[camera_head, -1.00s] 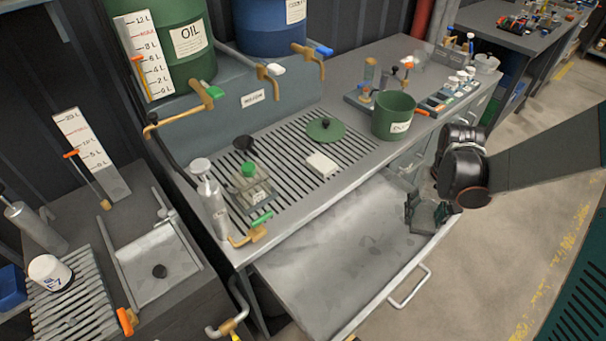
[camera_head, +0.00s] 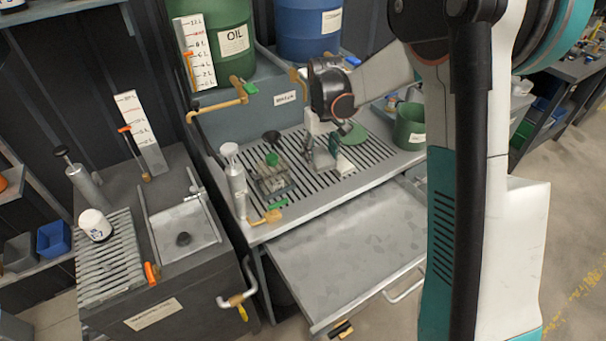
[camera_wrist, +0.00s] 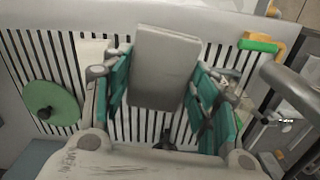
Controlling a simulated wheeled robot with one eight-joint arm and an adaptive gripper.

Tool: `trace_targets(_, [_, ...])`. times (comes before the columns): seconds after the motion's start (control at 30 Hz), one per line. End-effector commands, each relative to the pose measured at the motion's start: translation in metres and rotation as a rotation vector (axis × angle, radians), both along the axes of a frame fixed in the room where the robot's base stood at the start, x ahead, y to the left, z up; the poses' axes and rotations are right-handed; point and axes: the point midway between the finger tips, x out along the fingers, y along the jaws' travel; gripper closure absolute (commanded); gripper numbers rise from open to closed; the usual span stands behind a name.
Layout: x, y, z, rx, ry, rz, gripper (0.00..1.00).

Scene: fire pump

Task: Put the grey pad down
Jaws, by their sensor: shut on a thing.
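My gripper (camera_head: 335,138) is over the slotted grate (camera_head: 385,155) of the bench. It is shut on the grey pad (camera_wrist: 165,68), which stands out between the teal fingers (camera_wrist: 162,95) in the wrist view. In the head view the grey pad (camera_head: 323,155) hangs below the fingers, near the grate. I cannot tell whether it touches the grate. A pale block (camera_wrist: 95,62) lies on the grate beside the gripper, and its end shows in the head view (camera_head: 346,164).
A green lid (camera_wrist: 48,106) lies on the grate left of the pale block. A glass jar with a green cap (camera_head: 272,180) and a metal bottle (camera_head: 234,180) stand to the left. A green pot (camera_head: 409,128) stands right. The drawer (camera_head: 345,240) below is open.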

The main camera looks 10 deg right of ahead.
Motion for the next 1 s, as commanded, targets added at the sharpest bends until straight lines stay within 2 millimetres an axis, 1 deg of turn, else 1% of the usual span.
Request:
trace_targets(0.03, [0.015, -0.001, 0.023, 0.000, 0.000, 0.026, 0.72])
trace_targets(0.1, [0.031, -0.001, 0.043, 0.000, 0.000, 0.060, 0.72])
trace_targets(0.2, [0.046, 0.000, 0.065, 0.000, 0.001, 0.098, 0.72])
trace_targets(0.3, [0.055, 0.000, 0.075, 0.001, 0.001, 0.120, 0.72])
trace_targets(0.37, [0.057, 0.000, 0.073, 0.001, 0.001, 0.126, 0.72])
trace_targets(0.47, [0.057, 0.000, 0.056, 0.001, 0.001, 0.129, 0.72])
trace_targets(0.7, [0.057, 0.000, -0.004, 0.001, 0.000, 0.128, 0.72])
trace_targets(0.9, [0.057, 0.000, -0.051, 0.001, 0.000, 0.127, 0.72])
trace_targets(1.0, [0.057, 0.000, -0.067, 0.001, 0.000, 0.127, 0.72])
